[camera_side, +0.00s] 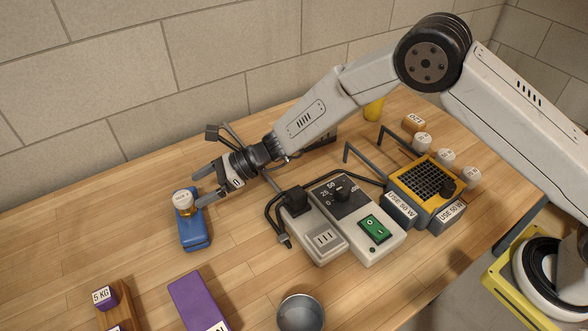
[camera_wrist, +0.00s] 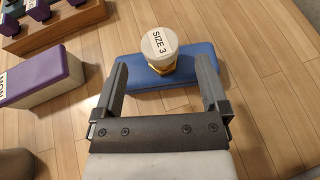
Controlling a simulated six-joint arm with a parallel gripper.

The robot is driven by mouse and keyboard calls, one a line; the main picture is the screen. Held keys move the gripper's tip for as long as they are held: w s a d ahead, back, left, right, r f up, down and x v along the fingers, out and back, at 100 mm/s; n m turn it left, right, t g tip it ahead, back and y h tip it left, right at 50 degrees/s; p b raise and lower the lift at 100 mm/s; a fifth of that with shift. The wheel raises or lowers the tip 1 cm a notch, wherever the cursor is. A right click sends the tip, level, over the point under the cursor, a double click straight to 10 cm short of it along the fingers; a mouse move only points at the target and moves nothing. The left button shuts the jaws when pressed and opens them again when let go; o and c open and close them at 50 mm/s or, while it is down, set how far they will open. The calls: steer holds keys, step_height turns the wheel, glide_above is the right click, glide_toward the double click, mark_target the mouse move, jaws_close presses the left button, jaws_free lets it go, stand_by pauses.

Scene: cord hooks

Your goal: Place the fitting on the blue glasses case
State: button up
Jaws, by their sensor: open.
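The fitting (camera_side: 183,199) has a white cap and a brass-coloured lower part. Its cap reads "SIZE 3" in the wrist view (camera_wrist: 159,44). It stands upright on the blue glasses case (camera_side: 194,235), near the case's far end in the side view. The case also shows in the wrist view (camera_wrist: 193,60), lying flat on the table. My gripper (camera_side: 197,189) is open and empty. In the wrist view its fingertips (camera_wrist: 163,66) are spread to either side of the fitting, with gaps on both sides.
A grey power unit (camera_side: 350,215) with a green switch, hooks and cords stands right of the case. A yellow-framed grille unit (camera_side: 428,183) and several white-capped fittings (camera_side: 447,157) are farther right. A purple-topped box (camera_side: 198,302), wooden weight rack (camera_side: 118,318) and grey cup (camera_side: 301,314) are in front.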

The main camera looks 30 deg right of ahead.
steer(key=v, duration=0.6)
steer(key=shift+s+d, duration=0.15)
steer(key=shift+d, duration=0.15)
steer(key=shift+r, duration=0.15)
steer(key=s+d+r+n+h, duration=0.1)
steer(key=s+d+n+h, duration=0.5)
steer(key=s+d+n, duration=0.4)
steer(key=s+d+r+n+h, duration=0.2)
steer(key=s+d+n+h, duration=0.5)
steer(key=d, duration=1.3)
steer(key=s+n, duration=0.4)
steer(key=s, duration=0.1)
steer(key=shift+d+r+g, duration=0.15)
steer(key=shift+r+g, duration=0.1)
steer(key=shift+g, duration=0.15)
